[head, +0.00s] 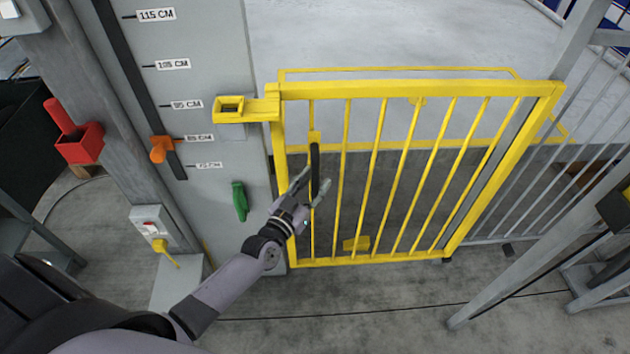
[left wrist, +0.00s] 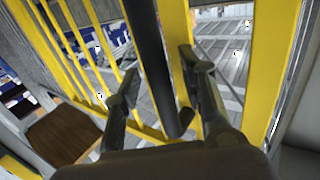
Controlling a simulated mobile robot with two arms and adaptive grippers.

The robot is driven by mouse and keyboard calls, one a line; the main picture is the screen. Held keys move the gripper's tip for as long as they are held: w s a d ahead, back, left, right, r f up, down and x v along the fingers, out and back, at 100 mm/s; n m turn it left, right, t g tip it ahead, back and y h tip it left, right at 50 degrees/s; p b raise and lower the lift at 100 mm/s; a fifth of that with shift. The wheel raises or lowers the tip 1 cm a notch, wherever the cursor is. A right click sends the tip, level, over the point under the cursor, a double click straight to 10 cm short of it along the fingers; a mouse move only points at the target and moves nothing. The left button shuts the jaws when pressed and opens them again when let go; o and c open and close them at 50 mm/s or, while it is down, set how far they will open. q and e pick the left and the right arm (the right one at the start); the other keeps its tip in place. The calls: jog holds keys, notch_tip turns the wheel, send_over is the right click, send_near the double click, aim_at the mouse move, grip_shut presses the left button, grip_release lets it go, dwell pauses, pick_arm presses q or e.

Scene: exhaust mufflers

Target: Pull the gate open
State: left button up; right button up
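The yellow barred gate (head: 420,90) stands between a grey post panel on its left and grey railing on its right. Its left edge is close beside the yellow latch block (head: 229,108) on the panel. A black upright bar handle (head: 315,160) is on the gate's left part; it also shows in the left wrist view (left wrist: 152,60). My left gripper (head: 312,184) is at the handle, with its fingers (left wrist: 158,68) spread on either side of it. Gaps show between the fingers and the handle. My right gripper is in neither view.
The grey panel (head: 205,60) carries a height scale, an orange slider (head: 160,149) and a green handle (head: 239,200). A red box (head: 80,142) is further left. Grey railing (head: 545,190) stands right of the gate. The floor before the gate (head: 350,310) is clear.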

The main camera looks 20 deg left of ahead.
pick_arm(q)
jog(key=shift+w, duration=0.25)
jog(key=shift+c, duration=0.4)
grip_shut()
dwell(0.4)
